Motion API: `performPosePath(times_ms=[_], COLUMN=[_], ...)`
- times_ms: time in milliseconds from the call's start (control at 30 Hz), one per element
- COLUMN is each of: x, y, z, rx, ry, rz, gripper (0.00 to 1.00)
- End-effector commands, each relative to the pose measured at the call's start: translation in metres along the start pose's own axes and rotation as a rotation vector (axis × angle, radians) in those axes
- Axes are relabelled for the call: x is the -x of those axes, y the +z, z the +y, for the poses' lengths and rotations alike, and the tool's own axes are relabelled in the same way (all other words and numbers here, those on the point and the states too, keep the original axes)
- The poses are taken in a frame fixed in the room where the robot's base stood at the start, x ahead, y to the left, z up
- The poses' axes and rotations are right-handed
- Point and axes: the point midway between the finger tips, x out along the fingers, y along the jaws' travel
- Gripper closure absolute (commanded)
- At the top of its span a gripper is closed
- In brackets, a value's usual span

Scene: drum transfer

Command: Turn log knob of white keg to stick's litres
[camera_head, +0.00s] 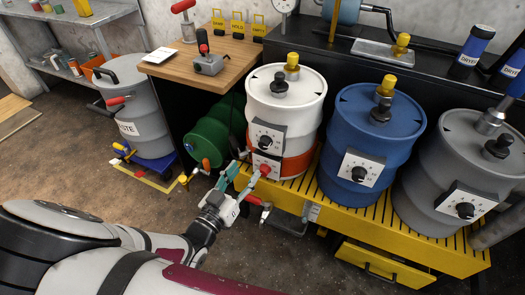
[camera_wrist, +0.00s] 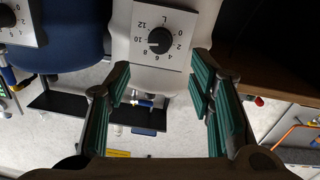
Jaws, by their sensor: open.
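The white keg (camera_head: 285,95) stands on the yellow slatted platform, with an orange band around its lower part. Its upper dial panel (camera_head: 265,136) has a black log knob (camera_head: 265,142); a smaller panel (camera_head: 265,163) sits below, with a red part by it. My gripper (camera_head: 248,168) is open and empty, low in front of the keg. In the wrist view, my gripper (camera_wrist: 161,70) has its fingers apart below a dial marked L, 0 to 12. That dial's black knob (camera_wrist: 160,40) is beyond the fingertips, apart from them. I cannot tell a litre reading on any stick.
A blue drum (camera_head: 368,140) and a grey drum (camera_head: 440,150) with similar dials stand right of the keg. Green cylinders (camera_head: 207,140) lie left of it. The yellow platform (camera_head: 310,195) edges the front. A grey waste bin (camera_head: 135,100) stands further left. Floor left of my arm is mostly clear.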

Motion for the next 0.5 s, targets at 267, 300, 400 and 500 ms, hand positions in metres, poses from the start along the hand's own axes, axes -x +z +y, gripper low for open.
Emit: performPosePath(times_ms=[267, 300, 400, 500], x=[-0.057, -0.064, -0.081, -0.094], y=[0.002, 0.002, 0.002, 0.002], z=[0.001, 0.0, 0.001, 0.0], rx=[0.002, 0.001, 0.001, 0.001], ry=[0.002, 0.003, 0.002, 0.001], rz=[0.0, 0.001, 0.0, 0.0], gripper=[0.51, 0.51, 0.51, 0.51])
